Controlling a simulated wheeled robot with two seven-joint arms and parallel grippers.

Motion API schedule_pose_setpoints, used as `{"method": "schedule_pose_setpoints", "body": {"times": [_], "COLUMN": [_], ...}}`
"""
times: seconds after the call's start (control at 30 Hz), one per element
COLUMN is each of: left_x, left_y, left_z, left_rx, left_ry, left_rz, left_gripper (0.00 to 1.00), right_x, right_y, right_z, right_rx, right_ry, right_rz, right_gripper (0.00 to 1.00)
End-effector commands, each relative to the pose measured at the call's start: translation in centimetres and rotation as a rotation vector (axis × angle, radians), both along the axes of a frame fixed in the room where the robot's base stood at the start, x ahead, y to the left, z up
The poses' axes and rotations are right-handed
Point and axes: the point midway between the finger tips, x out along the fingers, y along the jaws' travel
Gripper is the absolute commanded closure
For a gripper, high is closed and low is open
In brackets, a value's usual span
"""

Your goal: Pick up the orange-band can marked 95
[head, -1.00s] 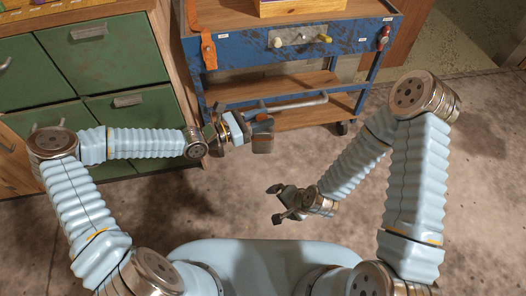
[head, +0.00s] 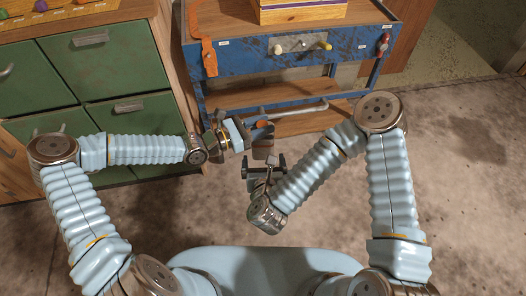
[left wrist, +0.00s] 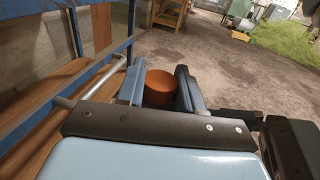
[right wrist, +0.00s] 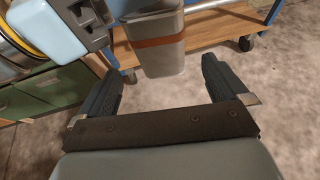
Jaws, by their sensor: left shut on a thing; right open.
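A grey metal can with an orange band (right wrist: 158,42) hangs in front of my right gripper in the right wrist view; no number on it is legible. My left gripper (head: 262,130) is shut on this can, which also shows in the head view (head: 263,149). In the left wrist view an orange-brown round face of the can (left wrist: 160,88) shows between the jaws. My right gripper (head: 264,165) is open and empty, just below the can. Its two fingers (right wrist: 162,75) stand apart on either side of the can's lower end, and contact is not visible.
A blue workbench cart (head: 270,62) with wooden shelves and a metal rail (head: 290,109) stands just behind the can. An orange strap (head: 209,55) hangs at its left. Green drawers (head: 95,55) stand at the left. The concrete floor (head: 440,180) at the right is clear.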

Motion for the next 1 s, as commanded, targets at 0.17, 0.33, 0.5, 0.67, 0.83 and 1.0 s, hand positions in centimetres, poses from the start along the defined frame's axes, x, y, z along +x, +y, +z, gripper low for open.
{"method": "schedule_pose_setpoints", "body": {"times": [0.17,0.33,0.5,0.67,0.83,1.0], "left_x": [0.0,0.0,0.0,0.0,0.0,0.0], "left_y": [0.0,0.0,0.0,0.0,0.0,0.0], "left_z": [0.1,0.1,0.1,0.1,0.1,0.1], "left_rx": [-0.002,-0.002,-0.002,-0.002,-0.002,-0.002], "left_ry": [-0.002,-0.002,-0.002,-0.002,-0.002,-0.002], "left_rz": [0.0,0.0,0.0,0.0,0.0,0.0], "left_gripper": [1.0,1.0,1.0,1.0,1.0,1.0], "right_x": [3.5,6.5,8.3,8.9,8.9,8.9], "right_y": [0.2,0.4,0.5,0.6,0.6,0.6], "right_z": [-1.4,-2.7,-3.4,-3.7,-3.7,-3.7], "right_rx": [-0.003,-0.004,-0.004,-0.004,-0.004,-0.003], "right_ry": [-0.001,-0.001,-0.001,0.0,0.0,0.0], "right_rz": [-0.003,-0.002,0.001,0.003,0.003,0.002], "right_gripper": [0.0,0.0,0.0,0.0,0.0,0.18]}}
